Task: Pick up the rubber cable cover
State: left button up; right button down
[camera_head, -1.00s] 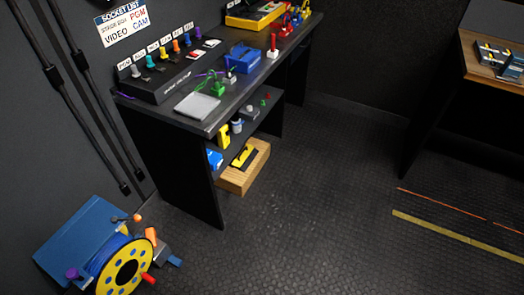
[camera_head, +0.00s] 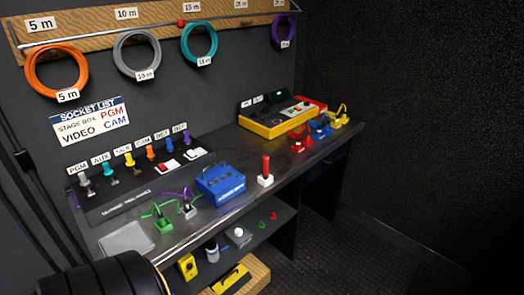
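I cannot surely make out the rubber cable cover. A black and yellow piece (camera_head: 231,279) lies in the wooden box (camera_head: 258,275) below the bench, at the bottom edge of the head view. It is partly cut off, and I cannot tell whether it is the cover. Neither of my grippers is in view. A dark, rounded arm link of mine fills the bottom left corner and hides the floor there.
The dark bench (camera_head: 220,220) holds a blue box (camera_head: 220,184), a grey pad (camera_head: 126,238), a red-handled white block (camera_head: 265,172) and a yellow console (camera_head: 283,118). Coiled cables, including an orange one (camera_head: 56,74), hang above. Dark floor (camera_head: 345,262) is clear at right.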

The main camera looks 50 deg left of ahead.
aim_at(233, 280)
jog(key=i+l+u, duration=0.1)
jog(key=i+u, duration=0.35)
jog(key=i+l+u, duration=0.2)
jog(key=i+u, duration=0.25)
jog(key=i+l+u, duration=0.25)
jog(key=u, duration=0.2)
